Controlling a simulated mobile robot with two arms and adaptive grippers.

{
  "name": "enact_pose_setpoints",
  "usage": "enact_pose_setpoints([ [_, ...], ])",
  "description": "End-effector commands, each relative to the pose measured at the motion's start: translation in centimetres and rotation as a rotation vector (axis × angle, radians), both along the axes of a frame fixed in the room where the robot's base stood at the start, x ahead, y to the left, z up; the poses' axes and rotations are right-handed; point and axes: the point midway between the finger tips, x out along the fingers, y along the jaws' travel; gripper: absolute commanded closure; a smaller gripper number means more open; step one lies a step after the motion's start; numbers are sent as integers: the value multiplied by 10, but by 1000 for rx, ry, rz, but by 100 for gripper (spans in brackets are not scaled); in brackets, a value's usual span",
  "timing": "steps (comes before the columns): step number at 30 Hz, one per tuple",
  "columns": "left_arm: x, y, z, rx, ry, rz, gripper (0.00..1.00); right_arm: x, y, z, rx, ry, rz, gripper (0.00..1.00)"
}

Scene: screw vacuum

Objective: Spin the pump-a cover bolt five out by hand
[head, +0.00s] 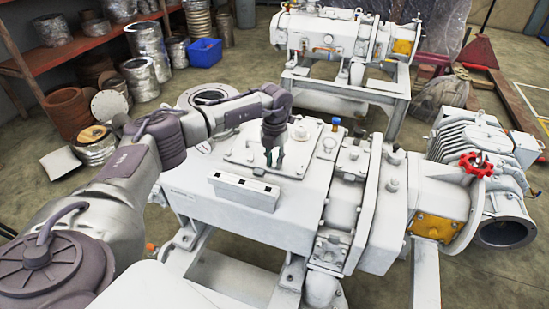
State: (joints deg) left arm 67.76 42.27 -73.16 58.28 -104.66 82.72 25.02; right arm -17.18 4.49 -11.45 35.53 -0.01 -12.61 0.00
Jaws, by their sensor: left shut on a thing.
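The pump (250,220) is a large pale grey machine in the middle of the head view. A flat cover (240,148) with small bolts near its edge lies on top of it. My left gripper (274,161) points straight down over the cover's front part. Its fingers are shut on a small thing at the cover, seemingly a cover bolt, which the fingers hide. Whether the bolt is still in its hole I cannot tell. My right gripper is out of view.
A long pale box with slots (243,190) sits on the pump just in front of the cover. A red handwheel (476,164) stands at the right. A second pump (335,40) is behind. A blue bin (205,52) and several metal rolls are on the floor at back left.

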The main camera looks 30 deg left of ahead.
Motion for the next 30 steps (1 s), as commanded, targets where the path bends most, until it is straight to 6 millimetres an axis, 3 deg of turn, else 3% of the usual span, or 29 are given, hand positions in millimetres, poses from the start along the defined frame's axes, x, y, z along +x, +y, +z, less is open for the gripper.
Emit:
enact_pose_setpoints([
  [30,-2,0,1,2,2,965,100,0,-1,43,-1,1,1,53],
])
